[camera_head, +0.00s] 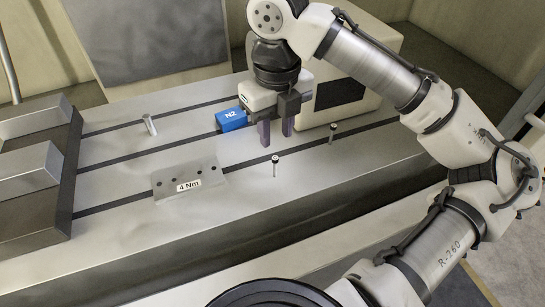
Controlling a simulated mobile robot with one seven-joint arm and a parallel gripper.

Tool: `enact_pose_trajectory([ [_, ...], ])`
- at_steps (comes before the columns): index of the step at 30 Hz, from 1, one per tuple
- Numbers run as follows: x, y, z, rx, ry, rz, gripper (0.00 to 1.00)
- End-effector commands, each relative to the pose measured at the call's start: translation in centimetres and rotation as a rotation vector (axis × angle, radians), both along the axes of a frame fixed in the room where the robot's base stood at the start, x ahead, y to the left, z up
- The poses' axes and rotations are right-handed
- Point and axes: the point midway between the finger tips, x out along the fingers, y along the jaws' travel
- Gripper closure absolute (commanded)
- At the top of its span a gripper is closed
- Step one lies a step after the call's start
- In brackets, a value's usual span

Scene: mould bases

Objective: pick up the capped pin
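I cannot tell which one the task calls the capped pin. My gripper (276,138) points down above the table, behind and above the middle pin and left of the other. Its two fingers are apart with nothing between them, and it appears to touch neither pin.
A blue block marked N2 (231,119) sits just left of my gripper. A metal block labelled 4 Nm (204,181) lies front left. A short silver cylinder (150,125) stands further back. A beige box with a dark panel (352,60) is behind my gripper. Stepped blocks (30,170) fill the left end.

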Motion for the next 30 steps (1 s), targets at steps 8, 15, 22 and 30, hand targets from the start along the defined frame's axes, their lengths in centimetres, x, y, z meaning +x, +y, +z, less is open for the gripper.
enact_pose_trajectory([
  [8,0.0,0.0,-5.0,-0.001,0.002,-0.001,0.67],
  [15,0.1,0.0,-6.5,0.0,0.0,0.0,0.67],
  [22,0.4,0.1,-9.5,-0.001,0.002,-0.001,0.67],
  [30,0.5,0.1,-11.3,0.001,-0.002,-0.001,0.67],
])
